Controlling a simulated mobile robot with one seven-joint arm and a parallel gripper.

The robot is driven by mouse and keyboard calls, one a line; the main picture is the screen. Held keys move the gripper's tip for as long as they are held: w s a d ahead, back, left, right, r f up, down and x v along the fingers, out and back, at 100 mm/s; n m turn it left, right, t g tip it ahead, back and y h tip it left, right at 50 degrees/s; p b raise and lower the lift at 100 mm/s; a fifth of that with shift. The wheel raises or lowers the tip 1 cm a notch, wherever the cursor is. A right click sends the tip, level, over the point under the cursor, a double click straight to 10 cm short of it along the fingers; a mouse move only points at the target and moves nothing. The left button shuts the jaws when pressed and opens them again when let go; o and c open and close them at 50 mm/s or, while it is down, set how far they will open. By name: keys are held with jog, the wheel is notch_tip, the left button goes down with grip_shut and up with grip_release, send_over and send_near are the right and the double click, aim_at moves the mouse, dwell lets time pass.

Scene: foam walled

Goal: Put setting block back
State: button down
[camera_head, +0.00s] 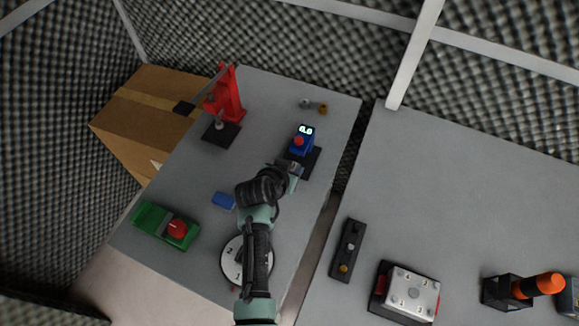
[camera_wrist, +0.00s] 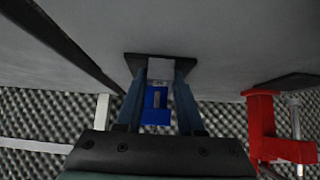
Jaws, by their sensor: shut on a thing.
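My gripper (camera_head: 293,170) reaches over the grey table, just in front of a blue device with a lit display and a red knob (camera_head: 299,141). In the wrist view, my gripper's two blue-grey fingers (camera_wrist: 160,78) are closed on a small light-grey block (camera_wrist: 161,69), which I take to be the setting block. The block is at or right above a dark base plate (camera_wrist: 133,58); I cannot tell whether they touch. The plate also shows under the device in the head view (camera_head: 314,162). Part of the blue device (camera_wrist: 155,108) shows between the fingers.
A red press-like stand (camera_head: 229,95) is at the back left. A blue block (camera_head: 223,201), a green box with a red knob (camera_head: 165,226) and a round white dial (camera_head: 233,262) lie nearer. A gap separates the right table (camera_head: 450,190).

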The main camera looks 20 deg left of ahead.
jog(key=shift+c, duration=2.2)
grip_release()
jog(key=shift+w, duration=0.1)
jog(key=v, duration=1.3)
jog(key=w+d+r+t+y, duration=0.1)
jog(key=w+d+r+t, duration=0.15)
jog(key=r, duration=0.75)
jog(key=w+d+r+t, duration=0.1)
jog(key=w+r+t, duration=0.25)
jog(key=r, duration=0.65)
jog(key=w+d+r+t+y, duration=0.15)
jog(key=w+r, duration=0.25)
jog(key=r, duration=0.5)
jog(key=s+d+r+t, duration=0.3)
jog(key=s+r, duration=0.1)
jog(key=r, duration=0.6)
jog(key=s+d+r+t+h, duration=0.1)
jog(key=s+d+r+t, duration=0.3)
jog(key=r, duration=0.7)
jog(key=s+d+r+t+h, duration=0.1)
jog(key=s+d+r+t, duration=0.2)
jog(key=s+r, duration=0.3)
notch_tip(320, 180, up, 5)
jog(key=shift+d+r+t, duration=0.1)
jog(key=shift+d+t, duration=0.1)
jog(key=shift+t, duration=0.25)
